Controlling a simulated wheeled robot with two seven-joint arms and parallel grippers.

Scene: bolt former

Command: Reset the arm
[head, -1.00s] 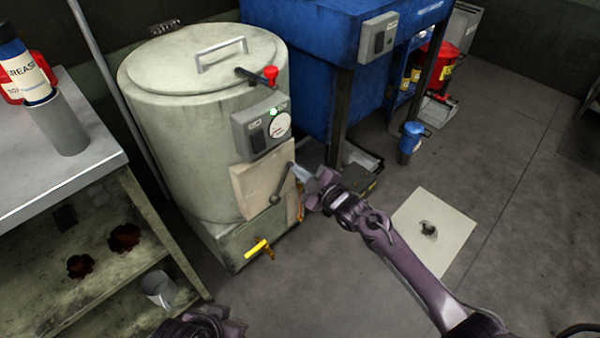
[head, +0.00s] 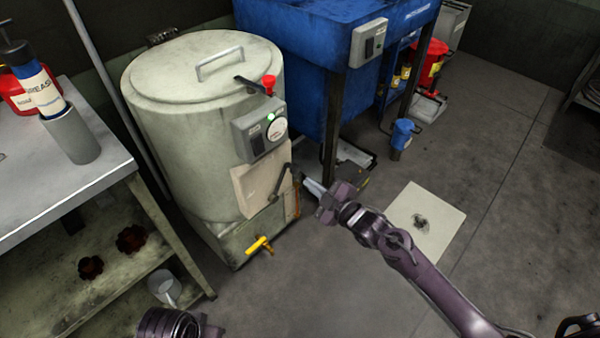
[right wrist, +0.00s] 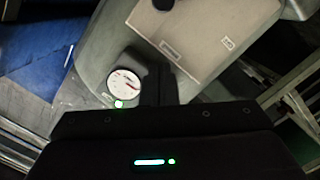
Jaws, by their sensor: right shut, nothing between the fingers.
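My right gripper (head: 314,187) is shut and empty in the head view. Its fingertips point left, a short way right of the dark crank handle (head: 281,183) on the front panel of a pale round tank (head: 190,130). The fingers look apart from the handle.
A blue machine (head: 300,60) stands behind on dark legs. A grey workbench (head: 85,190) with a grease tube (head: 35,85) is at the left. A yellow tap (head: 259,245) juts from the tank's base. A pale sheet (head: 440,215) lies on the open floor at right.

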